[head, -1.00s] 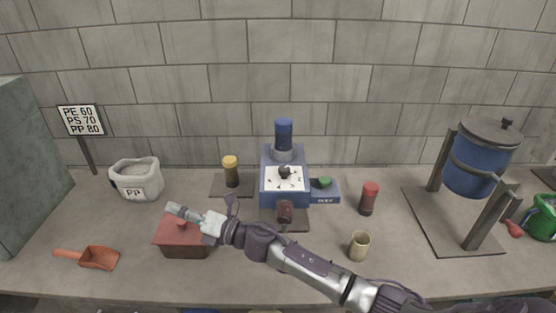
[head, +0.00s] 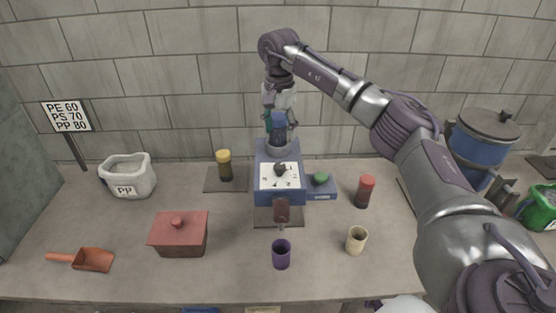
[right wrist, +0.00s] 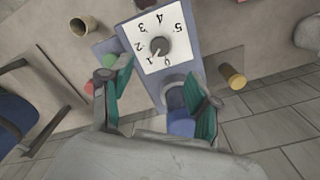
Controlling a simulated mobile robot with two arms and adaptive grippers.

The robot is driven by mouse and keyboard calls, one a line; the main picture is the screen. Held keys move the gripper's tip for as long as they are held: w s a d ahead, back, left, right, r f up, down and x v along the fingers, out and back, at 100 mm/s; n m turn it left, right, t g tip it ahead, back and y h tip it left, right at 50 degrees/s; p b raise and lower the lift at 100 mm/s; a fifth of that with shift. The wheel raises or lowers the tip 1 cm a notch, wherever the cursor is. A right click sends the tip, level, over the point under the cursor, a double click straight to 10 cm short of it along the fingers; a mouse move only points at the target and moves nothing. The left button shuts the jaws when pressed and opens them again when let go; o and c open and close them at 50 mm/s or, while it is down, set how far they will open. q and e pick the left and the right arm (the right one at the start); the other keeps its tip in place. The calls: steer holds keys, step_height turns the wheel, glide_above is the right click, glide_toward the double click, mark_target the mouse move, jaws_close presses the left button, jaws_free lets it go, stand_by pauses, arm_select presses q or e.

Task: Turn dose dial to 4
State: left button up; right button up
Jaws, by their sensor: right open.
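The dose dial (head: 281,170) is a dark knob on a white numbered plate (head: 266,183) on the front of the blue machine (head: 263,155). In the right wrist view the dial (right wrist: 159,47) shows with figures up to 5 around it; its exact setting is too small to read surely. My right gripper (head: 277,122) is above the machine, pointing down, with its green-padded fingers either side of the blue top cylinder (right wrist: 182,122). The gripper (right wrist: 160,98) is open, and I cannot tell whether it touches the cylinder. My left gripper is out of view.
A purple cup (head: 281,255) and a beige cup (head: 356,240) stand in front. A red jar (head: 365,191) is right of the machine, a yellow-capped jar (head: 224,166) left. A red-lidded box (head: 179,232) is front left. A blue hopper (head: 476,150) stands behind my right arm.

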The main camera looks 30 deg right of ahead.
mark_target(279, 166)
step_height(279, 166, down, 10)
steer(key=p, duration=0.3)
steer(key=shift+r+p, duration=0.15)
steer(key=shift+p, duration=0.25)
steer(key=shift+f, duration=0.85)
steer(key=c, duration=1.1)
